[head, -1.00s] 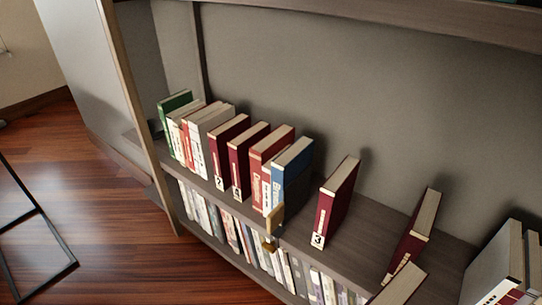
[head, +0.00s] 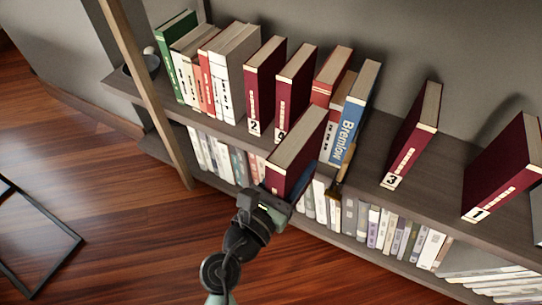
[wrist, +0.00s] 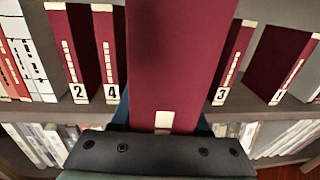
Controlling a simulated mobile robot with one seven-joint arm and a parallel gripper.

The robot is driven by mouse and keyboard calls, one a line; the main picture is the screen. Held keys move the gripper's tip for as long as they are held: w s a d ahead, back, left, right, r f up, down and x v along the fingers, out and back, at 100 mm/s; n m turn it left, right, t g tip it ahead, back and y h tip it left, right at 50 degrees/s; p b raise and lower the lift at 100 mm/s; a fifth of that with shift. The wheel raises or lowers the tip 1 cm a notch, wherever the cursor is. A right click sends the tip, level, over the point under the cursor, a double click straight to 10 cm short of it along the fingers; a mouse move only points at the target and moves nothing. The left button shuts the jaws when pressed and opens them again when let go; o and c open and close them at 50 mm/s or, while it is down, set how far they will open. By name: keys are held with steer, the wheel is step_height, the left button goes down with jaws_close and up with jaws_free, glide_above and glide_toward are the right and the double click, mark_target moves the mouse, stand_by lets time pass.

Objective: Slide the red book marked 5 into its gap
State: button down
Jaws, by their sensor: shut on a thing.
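A thick dark red book (head: 297,150) is held in front of the shelf, tilted, spine outward. In the wrist view the held book (wrist: 176,65) fills the middle; its spine label is mostly cut off by my gripper, so its number cannot be read. My gripper (head: 275,200) is shut on its lower end. Red books marked 2 (head: 262,85) and 4 (head: 296,75) stand left on the shelf; 4 is partly hidden by the held book. Red books marked 3 (head: 412,135) and 1 (head: 505,165) stand to the right with open gaps around them.
A blue book (head: 353,115) and an orange-red book (head: 330,75) stand between 4 and 3. Green and white books (head: 176,55) fill the left end. A brass-coloured piece (head: 342,172) sits at the shelf's front edge. A lower shelf (head: 395,235) is packed with books.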

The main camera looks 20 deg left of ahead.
steer(key=shift+n+y, duration=0.5)
steer(key=shift+y, duration=0.3)
steer(key=a, duration=0.1)
steer(key=a+b, duration=0.1)
steer(key=a, duration=0.3)
steer(key=shift+w+a+r, duration=0.1)
steer(key=shift+w+a, duration=0.15)
steer(key=shift+w, duration=0.15)
steer(key=shift+r+p, duration=0.15)
steer(key=shift+p, duration=0.15)
